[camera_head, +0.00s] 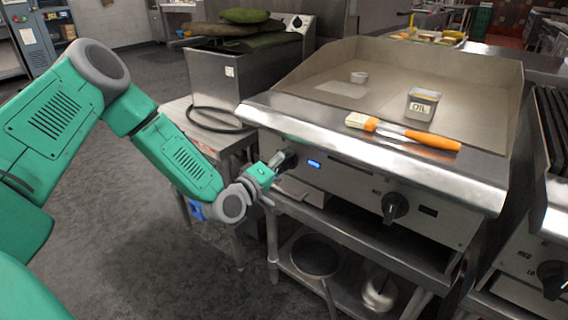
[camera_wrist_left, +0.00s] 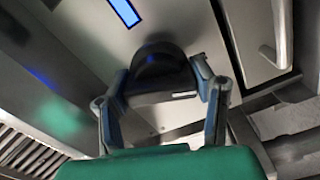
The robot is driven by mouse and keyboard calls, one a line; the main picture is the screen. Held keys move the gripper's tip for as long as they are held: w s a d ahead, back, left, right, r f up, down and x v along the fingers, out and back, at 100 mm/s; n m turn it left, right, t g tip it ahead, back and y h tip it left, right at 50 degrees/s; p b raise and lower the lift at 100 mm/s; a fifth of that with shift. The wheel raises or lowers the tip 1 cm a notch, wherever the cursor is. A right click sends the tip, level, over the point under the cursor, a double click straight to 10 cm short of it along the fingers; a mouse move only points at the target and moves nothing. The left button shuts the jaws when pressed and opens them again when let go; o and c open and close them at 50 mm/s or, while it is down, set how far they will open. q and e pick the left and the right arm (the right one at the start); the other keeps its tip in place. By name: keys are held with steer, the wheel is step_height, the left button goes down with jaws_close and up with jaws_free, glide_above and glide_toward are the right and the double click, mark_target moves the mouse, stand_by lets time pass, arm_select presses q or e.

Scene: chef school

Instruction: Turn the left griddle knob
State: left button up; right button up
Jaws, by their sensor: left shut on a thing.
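The griddle (camera_head: 380,85) stands at the middle right in the head view. Its left knob (camera_head: 288,160) is black and sits at the left of the front panel, beside a lit blue display (camera_head: 314,163). My left gripper (camera_head: 275,162) is at this knob. In the left wrist view the black knob (camera_wrist_left: 158,62) sits between the two fingers of my left gripper (camera_wrist_left: 163,90), which are shut on it. The blue display (camera_wrist_left: 125,12) shows above it. A second griddle knob (camera_head: 395,207) is further right. My right gripper is not in view.
A steel shelf (camera_head: 345,290) with pots is below. A fryer-like unit (camera_head: 245,85) with a black cable stands left of the griddle. Open floor is at lower left.

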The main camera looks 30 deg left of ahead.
arm_select(q)
steer(key=shift+s+f, duration=0.2)
steer(key=shift+f, duration=0.25)
steer(key=o, duration=1.2)
steer(key=shift+c, duration=0.2)
steer(key=shift+w+a+r, duration=0.1)
steer(key=shift+r, duration=0.05)
steer(key=s+a, duration=0.1)
steer(key=s, duration=1.1)
